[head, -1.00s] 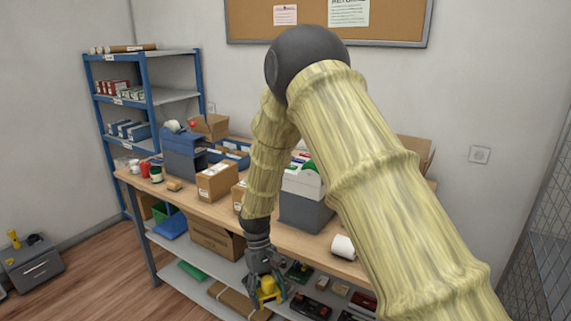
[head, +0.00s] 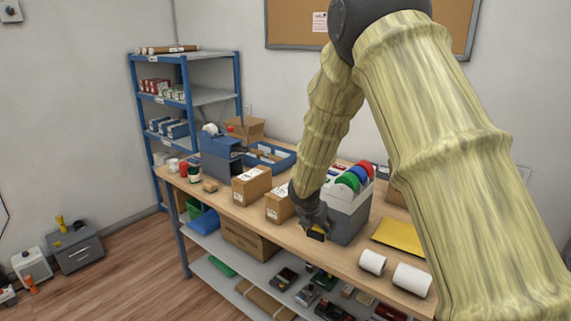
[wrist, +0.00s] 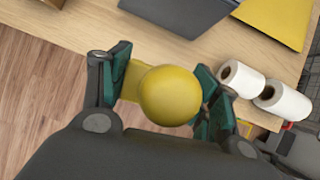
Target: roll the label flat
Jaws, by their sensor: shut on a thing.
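My gripper (head: 315,226) is at the front edge of the wooden counter (head: 235,205), just in front of a grey bin. In the wrist view my gripper (wrist: 166,88) has its green-padded fingers on both sides of a yellow tool with a rounded knob (wrist: 170,95). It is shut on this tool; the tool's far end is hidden. Two cardboard parcels stand on the counter to the left of my gripper: one further left (head: 251,187) and one closer (head: 279,207). Both have small pale labels; I cannot tell how flat these lie.
The grey bin (head: 346,218) with coloured rolls stands beside my gripper. A yellow envelope (head: 398,237) and two white rolls (head: 372,262) (head: 412,279) lie to the right. A lower shelf (head: 265,268) holds several items.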

